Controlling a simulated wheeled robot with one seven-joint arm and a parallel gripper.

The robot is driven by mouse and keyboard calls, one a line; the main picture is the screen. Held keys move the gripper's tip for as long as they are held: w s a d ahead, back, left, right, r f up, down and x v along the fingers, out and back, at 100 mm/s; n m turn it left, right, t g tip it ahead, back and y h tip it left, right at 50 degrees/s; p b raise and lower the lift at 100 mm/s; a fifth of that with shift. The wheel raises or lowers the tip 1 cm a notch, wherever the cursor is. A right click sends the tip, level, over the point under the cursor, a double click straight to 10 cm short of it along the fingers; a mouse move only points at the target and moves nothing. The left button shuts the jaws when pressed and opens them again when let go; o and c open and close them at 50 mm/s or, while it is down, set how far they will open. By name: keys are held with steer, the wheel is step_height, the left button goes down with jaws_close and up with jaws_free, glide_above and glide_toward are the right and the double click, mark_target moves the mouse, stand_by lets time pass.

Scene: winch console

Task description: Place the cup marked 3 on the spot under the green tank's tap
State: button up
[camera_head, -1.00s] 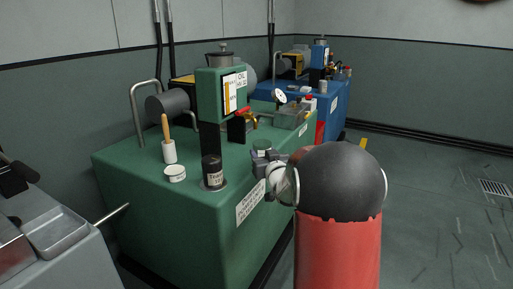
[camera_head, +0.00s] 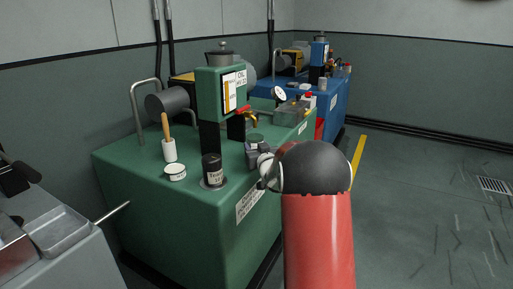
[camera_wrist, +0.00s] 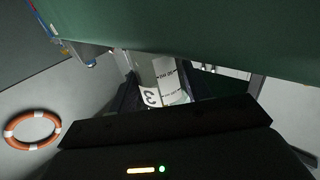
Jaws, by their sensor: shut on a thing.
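The green tank (camera_head: 222,92), labelled OIL, stands on a dark post on the green console. Its brass tap with a red handle (camera_head: 242,113) points right. My gripper (camera_head: 256,150) is just in front of and below the tap, at the console's right side. It is shut on the cup marked 3 (camera_wrist: 158,88), whose pale side and 3 show between the fingers in the wrist view. In the head view only the cup's dark greenish top (camera_head: 254,137) shows above the fingers. The spot under the tap cannot be made out behind the gripper and cup.
A blue console (camera_head: 330,100) stands behind.

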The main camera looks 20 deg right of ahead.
steer(key=shift+f, duration=0.2)
steer(key=o, duration=1)
steer(key=shift+r, duration=0.1)
steer(key=shift+r, duration=0.15)
steer(key=s+a+f+g, duration=0.1)
steer(key=s+a+g, duration=0.3)
steer(key=s, duration=1.1)
steer(key=s+a+f+n+g+y+b, duration=0.1)
steer(key=s+a+g, duration=0.3)
steer(key=s+a, duration=0.5)
steer(key=s+a+f+g+y, duration=0.1)
steer(key=s+a+g, duration=0.3)
steer(key=s, duration=1.7)
steer(key=shift+s+a+f, duration=0.1)
steer(key=shift+s+a, duration=0.1)
steer(key=shift+a, duration=1.3)
